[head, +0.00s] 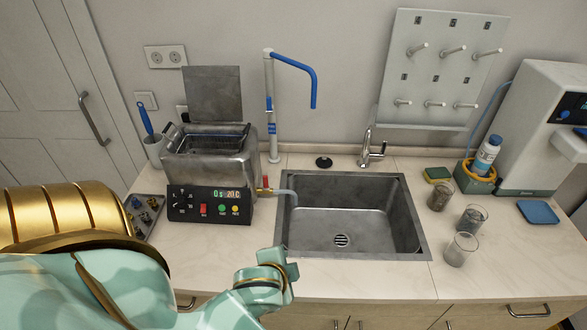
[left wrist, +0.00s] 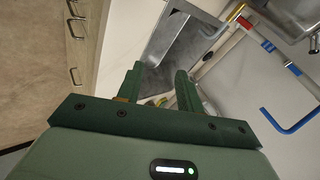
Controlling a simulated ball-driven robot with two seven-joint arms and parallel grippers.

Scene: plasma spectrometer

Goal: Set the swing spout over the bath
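The swing spout (head: 300,68) is a blue bent tube on a white upright post (head: 270,110) behind the counter. It points right, away from the bath, with its tip hanging down behind the sink. The bath (head: 215,165) is a steel tank with a black control panel, left of the sink; its top is open. In the left wrist view the spout (left wrist: 290,125) shows at the right and the bath (left wrist: 290,15) at the top right. My right gripper is not in view.
The sink (head: 425,250) lies right of the bath, with a chrome tap (head: 368,150) behind it. A red-handled valve (head: 265,185) and hose run from the bath to the sink. Beakers (head: 461,249), a bottle (head: 487,155) and a peg board (head: 440,65) are at the right.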

